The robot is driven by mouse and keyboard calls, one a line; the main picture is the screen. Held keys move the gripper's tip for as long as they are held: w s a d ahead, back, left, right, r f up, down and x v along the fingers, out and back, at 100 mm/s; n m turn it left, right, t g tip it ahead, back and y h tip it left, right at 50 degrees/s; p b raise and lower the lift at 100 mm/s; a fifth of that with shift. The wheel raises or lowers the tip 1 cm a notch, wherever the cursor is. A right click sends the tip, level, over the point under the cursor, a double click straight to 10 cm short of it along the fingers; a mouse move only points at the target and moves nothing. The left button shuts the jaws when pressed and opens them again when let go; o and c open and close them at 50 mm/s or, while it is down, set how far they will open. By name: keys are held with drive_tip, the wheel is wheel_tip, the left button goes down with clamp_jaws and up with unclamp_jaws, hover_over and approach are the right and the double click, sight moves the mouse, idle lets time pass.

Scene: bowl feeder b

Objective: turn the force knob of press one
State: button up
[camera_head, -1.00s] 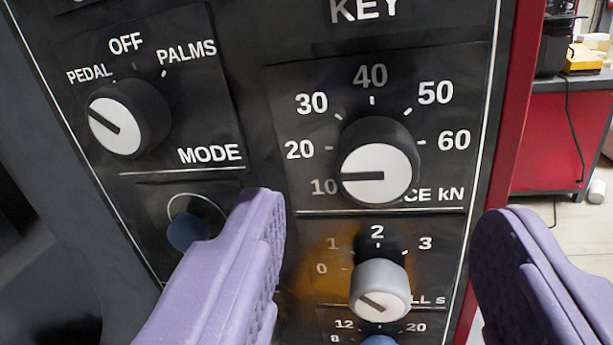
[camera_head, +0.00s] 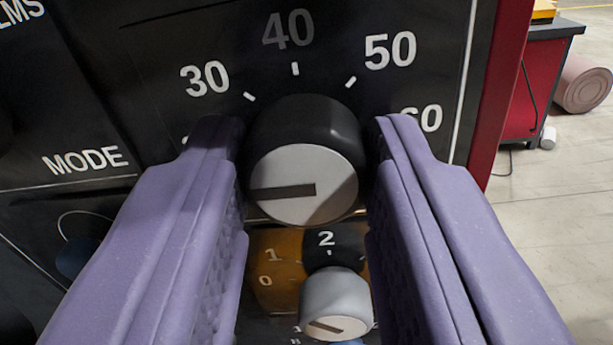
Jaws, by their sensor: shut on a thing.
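The force knob (camera_head: 303,184) is a black round knob with a pale grey face. The dark line on its face points left, toward the low end of its scale. The numbers 30, 40 and 50 show above it; 60 is partly covered by a finger, and the lower numbers are hidden. My gripper (camera_head: 306,165) has purple fingers, one on each side of the knob, and is shut on it. The knob sits on the black panel (camera_head: 130,120) of the press.
Just below is a grey-capped knob (camera_head: 335,304) with a scale showing 0, 1 and 2, close between my fingers. A blue button (camera_head: 75,260) is at lower left. A red cabinet (camera_head: 535,85) and a pinkish roll (camera_head: 583,84) stand on the floor at right.

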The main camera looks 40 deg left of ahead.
drive_tip(key=m+b, duration=0.3)
drive_tip(key=m, duration=0.1)
drive_tip(key=shift+f+m+b, duration=0.15)
drive_tip(key=shift+m+b, duration=0.15)
drive_tip(key=shift+b, duration=0.1)
drive_tip(key=shift+m+b, duration=1)
drive_tip(key=shift+m, duration=1)
drive_tip(key=o, duration=1)
drive_tip(key=shift+o, duration=0.2)
drive_tip(key=shift+s, duration=0.1)
